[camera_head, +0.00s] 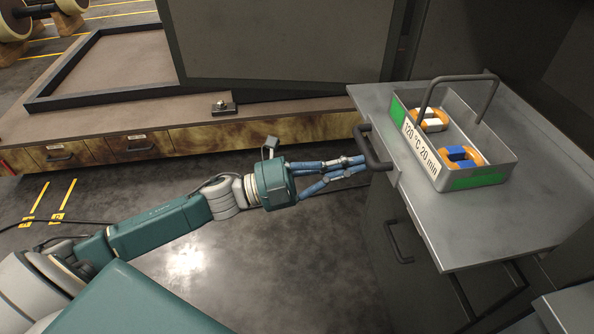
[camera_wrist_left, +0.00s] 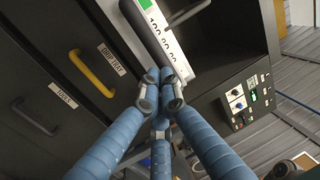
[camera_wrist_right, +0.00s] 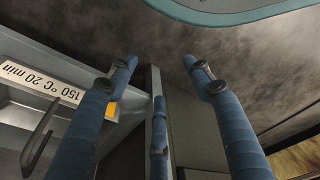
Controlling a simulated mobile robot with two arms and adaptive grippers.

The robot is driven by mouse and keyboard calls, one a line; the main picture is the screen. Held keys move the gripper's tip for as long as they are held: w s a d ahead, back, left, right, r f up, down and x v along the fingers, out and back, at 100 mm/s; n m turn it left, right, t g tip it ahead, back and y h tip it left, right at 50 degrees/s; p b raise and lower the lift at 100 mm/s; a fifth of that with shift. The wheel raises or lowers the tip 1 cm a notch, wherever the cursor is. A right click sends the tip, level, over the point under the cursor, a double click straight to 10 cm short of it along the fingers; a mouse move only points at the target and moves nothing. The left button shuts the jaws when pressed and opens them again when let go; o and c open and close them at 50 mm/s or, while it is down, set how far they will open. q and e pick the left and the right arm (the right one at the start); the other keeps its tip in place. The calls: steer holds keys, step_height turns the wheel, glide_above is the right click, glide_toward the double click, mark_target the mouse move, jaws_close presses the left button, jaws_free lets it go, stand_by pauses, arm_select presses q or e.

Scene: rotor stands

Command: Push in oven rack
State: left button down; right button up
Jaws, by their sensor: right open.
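The oven rack (camera_head: 480,226) is a grey metal shelf that sticks out from the dark oven at the right of the head view. A dark loop handle (camera_head: 375,150) is on its left edge. My left gripper (camera_head: 366,164) reaches it from the left, fingertips at the handle. In the left wrist view its fingers (camera_wrist_left: 161,78) converge; I see no clear gap between the tips. I cannot tell whether they grip the handle or only touch it. My right gripper (camera_wrist_right: 160,68) is open and empty in the right wrist view, and outside the head view.
A metal tray (camera_head: 497,178) marked "120 °C 20 min" stands on the rack, holding orange rings with white and blue parts. Another tray (camera_wrist_right: 66,92), marked "150 °C 20 min", is beside my right gripper. A low workbench (camera_head: 140,118) with drawers stands behind my left arm.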

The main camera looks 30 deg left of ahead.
mark_target(419, 157)
arm_select(q)
steer(key=f+x, duration=0.1)
steer(key=x, duration=0.8)
steer(key=f+x, duration=0.1)
steer(key=x, duration=0.4)
steer(key=shift+w+d+f+p, duration=0.1)
steer(key=shift+d+f+p, duration=0.2)
steer(key=shift+d, duration=0.1)
steer(key=x, duration=0.4)
steer(key=shift+f, duration=0.45)
steer(key=shift+b+x, duration=0.3)
steer(key=shift+x, duration=0.65)
steer(key=d, duration=0.1)
steer(key=w+d, duration=0.2)
steer(key=shift+f, duration=0.25)
steer(key=shift+w+d+b, duration=0.25)
steer(key=shift+w+b, duration=0.05)
steer(key=shift+r, duration=0.15)
arm_select(e)
steer(key=shift+w+a+r, duration=0.15)
steer(key=shift+w+r, duration=0.1)
steer(key=shift+r, duration=0.25)
steer(key=shift+w+a+r, duration=0.15)
steer(key=shift+w+r, duration=0.1)
steer(key=shift+r, duration=0.2)
arm_select(q)
steer(key=shift+a, duration=0.1)
